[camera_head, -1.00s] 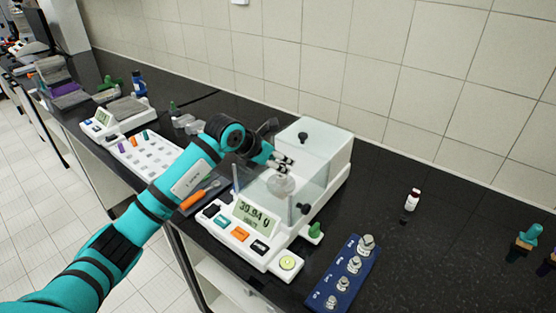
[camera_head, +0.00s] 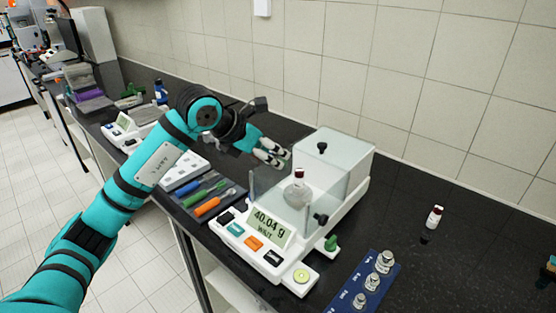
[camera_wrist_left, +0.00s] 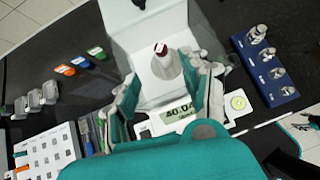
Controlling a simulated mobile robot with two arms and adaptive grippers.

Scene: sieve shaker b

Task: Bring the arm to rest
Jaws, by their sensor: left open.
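My left arm, teal and black, comes in from the left in the head view. Its gripper (camera_head: 272,152) is open and empty, outside the balance, to the upper left of its glass chamber. The white balance (camera_head: 228,237) reads "40.04 g" and "WAIT". A glass flask (camera_head: 297,191) with a dark red top stands upright in its chamber. In the left wrist view the gripper's fingers (camera_wrist_left: 168,90) are spread, with the flask (camera_wrist_left: 164,66) showing beyond the gap between them. My right gripper is not in view.
A tray of coloured-handled tools (camera_head: 174,188) lies left of the balance, below my arm. A tiled wall (camera_head: 420,90) bounds the bench behind.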

